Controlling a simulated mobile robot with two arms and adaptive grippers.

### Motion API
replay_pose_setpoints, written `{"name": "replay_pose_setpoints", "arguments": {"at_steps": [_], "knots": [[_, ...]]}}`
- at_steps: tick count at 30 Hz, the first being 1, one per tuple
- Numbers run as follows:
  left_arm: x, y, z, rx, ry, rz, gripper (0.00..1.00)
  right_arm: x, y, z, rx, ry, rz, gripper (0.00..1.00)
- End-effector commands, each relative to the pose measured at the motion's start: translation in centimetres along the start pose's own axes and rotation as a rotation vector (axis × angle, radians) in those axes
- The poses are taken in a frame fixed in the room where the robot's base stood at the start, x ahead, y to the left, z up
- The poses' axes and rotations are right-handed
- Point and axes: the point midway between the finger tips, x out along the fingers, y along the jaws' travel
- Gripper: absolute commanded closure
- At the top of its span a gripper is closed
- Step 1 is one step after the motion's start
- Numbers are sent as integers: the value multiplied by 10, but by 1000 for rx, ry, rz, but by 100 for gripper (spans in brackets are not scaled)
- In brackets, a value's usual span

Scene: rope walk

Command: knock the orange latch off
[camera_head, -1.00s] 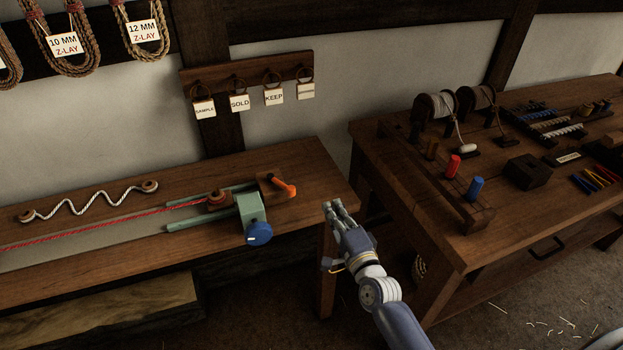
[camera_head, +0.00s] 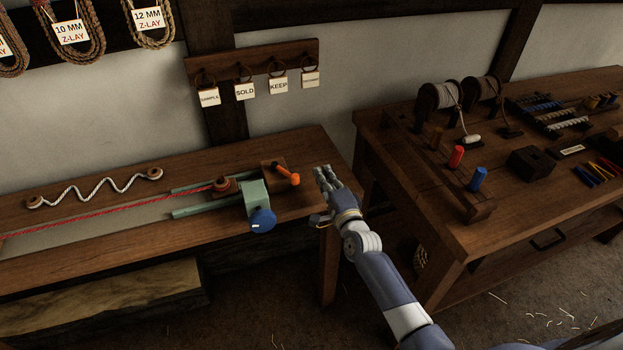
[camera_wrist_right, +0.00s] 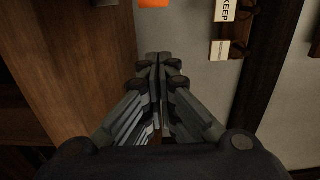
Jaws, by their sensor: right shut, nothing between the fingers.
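The orange latch (camera_head: 287,175) sits at the right end of the rope device on the left bench, next to a small wooden block (camera_head: 270,170). It also shows as an orange patch at the top edge of the right wrist view (camera_wrist_right: 154,3). My right gripper (camera_head: 322,171) is just to the right of the latch, with a small gap between them in the head view. Its fingers are together and empty in the right wrist view (camera_wrist_right: 159,58). My left gripper is not in view.
A green block (camera_head: 254,194) with a blue knob (camera_head: 262,220) stands left of my gripper. A red rope (camera_head: 120,209) runs left from the device. A tag rack (camera_head: 250,66) hangs on the wall behind. A second bench (camera_head: 390,150) with spools stands to the right.

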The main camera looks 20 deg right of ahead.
Motion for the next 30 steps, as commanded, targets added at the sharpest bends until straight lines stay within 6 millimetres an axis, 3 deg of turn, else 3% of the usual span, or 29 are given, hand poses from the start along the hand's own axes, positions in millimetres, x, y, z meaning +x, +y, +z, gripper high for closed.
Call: {"name": "replay_pose_setpoints", "arguments": {"at_steps": [2,6,12,30], "knots": [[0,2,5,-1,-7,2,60,12,-1,-1,-1,0,-1,100],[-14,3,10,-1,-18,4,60,3,-2,22,3,0,3,100],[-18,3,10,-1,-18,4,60,-3,0,36,1,1,1,100],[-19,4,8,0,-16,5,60,-4,0,38,2,22,2,100]]}}
